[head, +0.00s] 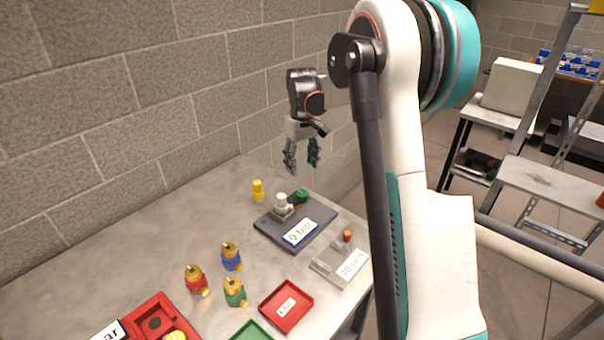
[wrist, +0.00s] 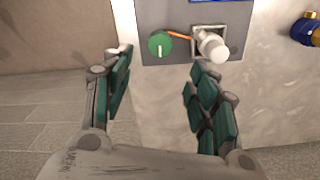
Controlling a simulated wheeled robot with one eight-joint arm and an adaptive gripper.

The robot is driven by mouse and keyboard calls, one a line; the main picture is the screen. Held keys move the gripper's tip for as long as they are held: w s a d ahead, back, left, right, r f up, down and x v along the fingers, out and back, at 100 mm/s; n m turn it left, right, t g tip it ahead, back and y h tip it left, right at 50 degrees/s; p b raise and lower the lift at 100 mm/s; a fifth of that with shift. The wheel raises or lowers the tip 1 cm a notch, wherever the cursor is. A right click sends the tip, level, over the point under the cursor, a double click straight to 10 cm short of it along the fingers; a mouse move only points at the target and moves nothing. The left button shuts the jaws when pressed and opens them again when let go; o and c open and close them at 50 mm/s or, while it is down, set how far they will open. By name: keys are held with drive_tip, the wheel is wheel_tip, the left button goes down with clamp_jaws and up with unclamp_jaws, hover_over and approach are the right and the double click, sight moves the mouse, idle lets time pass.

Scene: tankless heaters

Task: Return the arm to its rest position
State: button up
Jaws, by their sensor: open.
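My gripper (head: 302,158) hangs above the far end of the table, with its fingers pointing down and apart. In the wrist view my gripper (wrist: 158,100) is open, with nothing between its green-padded fingers. Beyond the fingertips is a dark grey board (head: 271,231) labelled "0 bar". The board carries a green knob (wrist: 160,43) and a white cylindrical fitting (wrist: 212,45), and they also show in the head view just below the gripper. The gripper appears apart from both. My arm, white and teal, crosses the right half of the head view and hides part of the room.
A yellow piece (head: 258,190) stands near the board. Red (head: 196,280), blue (head: 231,256) and green (head: 235,291) pieces stand nearer, by a red tray (head: 286,306). A clear "70" plate (head: 340,263) lies at the table's right edge. A brick wall (head: 150,110) stands behind. A stepladder (head: 545,180) is right.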

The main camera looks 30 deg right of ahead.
drive_tip(key=shift+r, duration=0.4)
